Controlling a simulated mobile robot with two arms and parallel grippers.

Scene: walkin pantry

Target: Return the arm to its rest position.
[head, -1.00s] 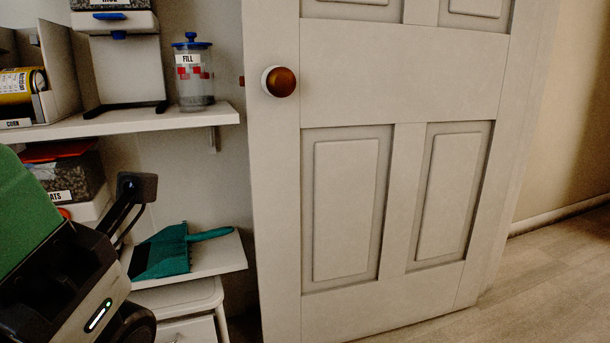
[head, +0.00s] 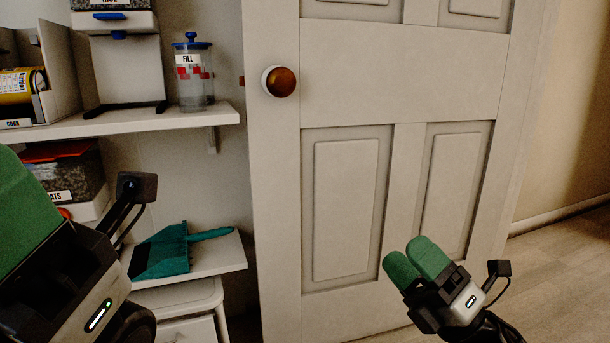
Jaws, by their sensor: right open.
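My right gripper (head: 416,260) is at the lower right, in front of the lower part of the white door. It has two green finger pads side by side, is open, and holds nothing. My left gripper (head: 22,212) is large and close at the lower left edge. Its green pad is cut off by the frame, so I cannot tell whether its jaws are open or shut.
The white panelled door (head: 345,205) has a brown knob (head: 281,82). At left, the upper shelf (head: 150,122) holds a clear jar labelled FILL (head: 193,75). The lower shelf holds a teal dustpan (head: 168,254). The wooden floor (head: 560,255) at right is clear.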

